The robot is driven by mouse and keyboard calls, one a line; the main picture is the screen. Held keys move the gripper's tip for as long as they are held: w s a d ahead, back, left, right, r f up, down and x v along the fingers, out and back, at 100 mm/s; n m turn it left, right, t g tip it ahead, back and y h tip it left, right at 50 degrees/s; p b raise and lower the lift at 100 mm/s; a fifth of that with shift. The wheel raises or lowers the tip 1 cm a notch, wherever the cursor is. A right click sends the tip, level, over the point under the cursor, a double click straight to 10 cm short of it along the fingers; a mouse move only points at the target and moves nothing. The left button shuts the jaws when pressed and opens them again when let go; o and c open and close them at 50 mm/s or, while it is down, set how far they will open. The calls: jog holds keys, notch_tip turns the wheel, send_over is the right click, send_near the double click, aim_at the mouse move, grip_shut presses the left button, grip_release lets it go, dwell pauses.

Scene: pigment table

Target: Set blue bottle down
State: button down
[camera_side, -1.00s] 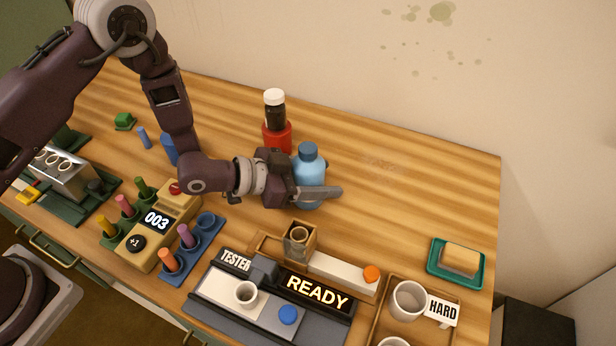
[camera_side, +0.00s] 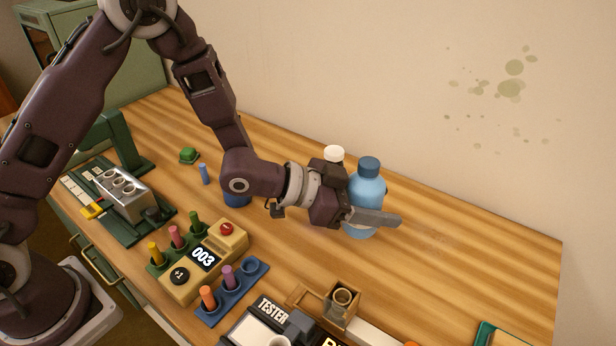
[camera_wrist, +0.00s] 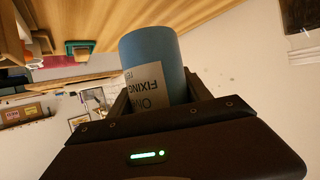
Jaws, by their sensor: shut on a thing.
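The blue bottle (camera_side: 366,188) has a darker blue cap and stands upright in my gripper (camera_side: 375,218). In the side view, one grey finger crosses its lower front. I cannot tell whether its base touches the wooden table. In the wrist view, the bottle (camera_wrist: 150,50) fills the space between the two fingers of my gripper (camera_wrist: 160,98), and its pale label with the word FIXING shows upside down.
A white-capped bottle (camera_side: 333,152) stands just behind my gripper, mostly hidden. A counter box (camera_side: 205,258) reading 003, pigment racks and the tester (camera_side: 272,310) lie to the front. The table right of the bottle (camera_side: 470,250) is clear.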

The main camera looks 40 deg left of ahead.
notch_tip(320, 180, up, 6)
jog(key=shift+w+f, duration=0.1)
jog(key=w+a+r+n+t+y, duration=0.2)
jog(key=w+a+r+n+y, duration=0.2)
jog(key=w+a, duration=0.55)
jog(key=w+a+r+n+t+y, duration=0.2)
jog(key=w+a+r+n+y, duration=0.2)
jog(key=w+a, duration=0.5)
jog(key=w+a+r+n+g+y, duration=0.15)
jog(key=a+n+y, duration=0.3)
jog(key=a, duration=0.85)
jog(key=w+a+r+n+g+y, duration=0.1)
jog(key=w+a+n+y, duration=0.3)
jog(key=a, duration=0.8)
jog(key=s+a+f+n+g+y, duration=0.25)
jog(key=s+a+n+g, duration=0.35)
jog(key=a, duration=0.6)
jog(key=s+a+f+n+g+y, duration=0.1)
jog(key=s+a+n+g+y, duration=0.25)
jog(key=s+a, duration=0.65)
jog(key=s+a+f+n+g, duration=0.65)
jog(key=s+a+f, duration=0.2)
jog(key=s, duration=0.25)
jog(key=shift+m, duration=0.25)
jog(key=f, duration=1.4)
jog(key=shift+a, duration=0.3)
